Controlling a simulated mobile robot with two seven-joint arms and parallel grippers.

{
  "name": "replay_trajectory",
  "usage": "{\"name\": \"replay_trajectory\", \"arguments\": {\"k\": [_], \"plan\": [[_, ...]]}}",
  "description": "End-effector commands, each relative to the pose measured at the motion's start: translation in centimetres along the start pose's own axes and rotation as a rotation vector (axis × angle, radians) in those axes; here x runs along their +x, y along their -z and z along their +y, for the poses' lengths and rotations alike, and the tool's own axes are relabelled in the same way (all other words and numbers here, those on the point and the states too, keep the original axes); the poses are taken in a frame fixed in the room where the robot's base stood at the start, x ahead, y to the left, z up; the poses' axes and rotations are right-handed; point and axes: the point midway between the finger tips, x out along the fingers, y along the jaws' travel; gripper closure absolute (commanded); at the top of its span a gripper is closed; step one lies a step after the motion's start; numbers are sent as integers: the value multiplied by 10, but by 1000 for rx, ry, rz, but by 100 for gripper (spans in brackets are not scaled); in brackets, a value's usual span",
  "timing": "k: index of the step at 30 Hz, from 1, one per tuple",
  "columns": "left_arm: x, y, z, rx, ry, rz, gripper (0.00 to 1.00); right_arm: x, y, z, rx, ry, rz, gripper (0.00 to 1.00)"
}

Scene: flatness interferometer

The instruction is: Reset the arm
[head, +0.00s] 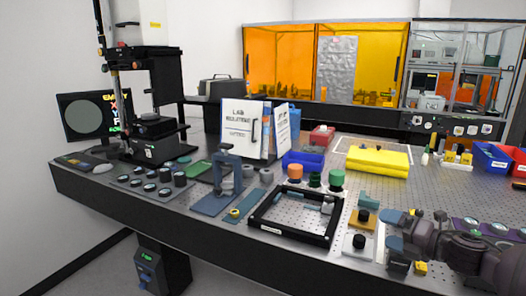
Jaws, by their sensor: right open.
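My right arm comes in from the right edge of the head view, low over the front right of the optical table (225,222). Its gripper (392,228) is open, with its fingers pointing left. It hangs near small blocks and mounts, and I cannot tell whether it touches any of them. Nothing clear shows between its fingers. My left gripper is not in view.
A black frame (262,231) and a blue-grey clamp stand (228,172) are left of my right gripper. A tall black interferometer (150,140) stands at the left. White binders (240,128), a yellow folded cloth (377,161) and blue bins (304,161) lie further back.

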Motion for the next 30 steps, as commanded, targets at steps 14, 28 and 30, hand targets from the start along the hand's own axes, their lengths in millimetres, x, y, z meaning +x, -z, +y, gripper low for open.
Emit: {"name": "replay_trajectory", "arguments": {"k": [14,28,30], "plan": [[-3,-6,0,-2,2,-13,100,1,143,-67,1200,-45,-321,2],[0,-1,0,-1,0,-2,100,-101,264,-149,1858,-69,-718,2],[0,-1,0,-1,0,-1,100,-120,283,-161,1912,-67,-782,2]]}}
